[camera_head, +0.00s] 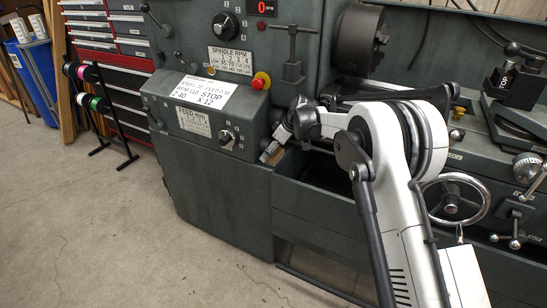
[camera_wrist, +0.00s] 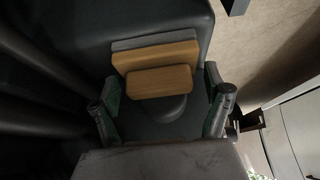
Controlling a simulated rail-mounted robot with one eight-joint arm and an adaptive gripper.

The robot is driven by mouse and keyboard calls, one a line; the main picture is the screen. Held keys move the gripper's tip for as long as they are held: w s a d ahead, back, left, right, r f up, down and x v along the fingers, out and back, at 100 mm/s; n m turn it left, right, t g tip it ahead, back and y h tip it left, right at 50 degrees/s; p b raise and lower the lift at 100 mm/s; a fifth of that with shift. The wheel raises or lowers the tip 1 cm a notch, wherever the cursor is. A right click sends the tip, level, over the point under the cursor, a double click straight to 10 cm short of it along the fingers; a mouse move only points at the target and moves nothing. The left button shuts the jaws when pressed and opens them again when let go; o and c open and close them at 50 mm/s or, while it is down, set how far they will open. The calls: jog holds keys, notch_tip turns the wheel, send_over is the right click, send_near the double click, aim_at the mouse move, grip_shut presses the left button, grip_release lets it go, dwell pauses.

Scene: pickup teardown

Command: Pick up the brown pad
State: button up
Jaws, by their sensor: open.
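In the wrist view, a brown block-like pad (camera_wrist: 158,82) shows wood-toned faces, with a second, wider brown piece (camera_wrist: 155,56) right behind it. A thin grey layer lies along that piece's far edge. My gripper (camera_wrist: 161,84) is open, with one green-lined finger on each side of the front brown piece. Gaps show between the fingers and the brown faces. In the head view, my gripper (camera_head: 277,142) points down beside the lathe's front, where a small brown and grey piece (camera_head: 269,153) shows at its tip. My arm hides part of that area.
The grey-green lathe (camera_head: 210,185) fills the middle, with its control panel and red stop button (camera_head: 261,81). A handwheel (camera_head: 452,199) and levers stand at right. A spool rack (camera_head: 105,110) and red tool drawers (camera_head: 127,88) stand at left. The concrete floor (camera_head: 90,230) is clear.

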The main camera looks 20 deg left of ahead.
jog(key=shift+x, duration=0.85)
jog(key=c, duration=1)
jog(key=shift+o, duration=0.2)
jog(key=shift+r, duration=0.1)
jog(key=shift+r, duration=0.8)
notch_tip(320, 180, up, 2)
jog(key=shift+r+p, duration=0.2)
jog(key=shift+p, duration=0.45)
jog(key=s+d+p, duration=0.1)
jog(key=s+d, duration=0.3)
jog(key=s, duration=0.3)
jog(key=s+d+p, duration=0.1)
jog(key=s+d, duration=0.4)
jog(key=s, duration=0.3)
jog(key=shift+s+d+f, duration=0.15)
jog(key=shift+s+f, duration=0.1)
